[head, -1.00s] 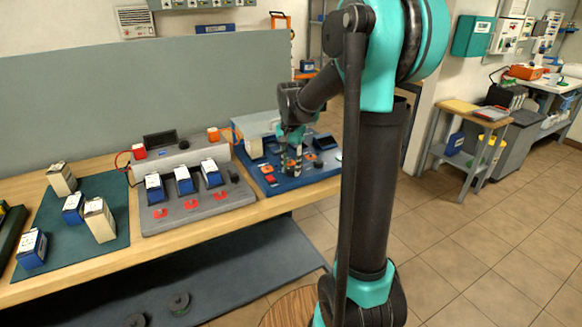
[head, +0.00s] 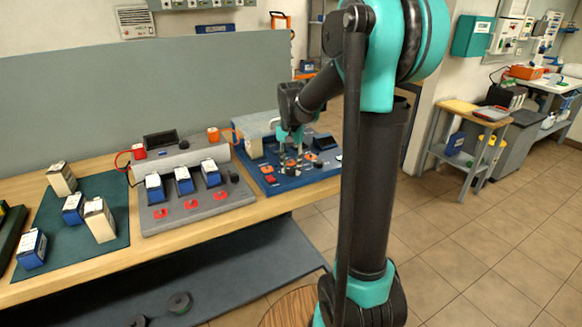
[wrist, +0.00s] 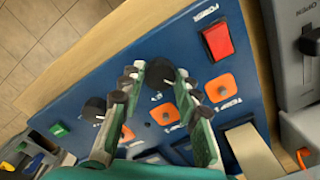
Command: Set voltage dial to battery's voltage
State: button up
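The blue control panel (head: 325,170) sits at the right end of the bench and fills much of the wrist view (wrist: 185,35). A black round dial (wrist: 158,73) shows between the fingertips of my gripper (wrist: 160,75). Its label is too small to read, so I cannot tell whether it is the voltage dial. My gripper is open, one finger on each side of the dial, with no clear contact. A second black dial (wrist: 95,109) is left of the fingers. A cream battery (head: 254,148) stands at the panel's left; its voltage marking is unreadable.
A red power switch (wrist: 217,40) and an orange-backed control marked TEMP (wrist: 222,88) are right of the fingers. A grey charging rack (head: 188,215) holds blue batteries left of the panel. Several more batteries stand on a green mat (head: 115,205). Bare floor lies right of the bench.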

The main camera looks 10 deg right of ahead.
aim_at(291, 170)
jog(key=o, duration=0.4)
notch_tip(291, 170, up, 12)
jog(key=shift+r, duration=0.1)
dwell(0.5)
jog(key=s+d+f+n+t, duration=0.1)
jog(key=s+f, duration=0.6)
jog(key=s+d+f+n+t, duration=0.1)
jog(key=s+f+n, duration=0.1)
jog(key=s+f, duration=0.5)
jog(key=s+d+f+n+t, duration=0.2)
jog(key=s+f, duration=0.6)
jog(key=shift+s+f, duration=0.1)
jog(key=shift+s, duration=0.1)
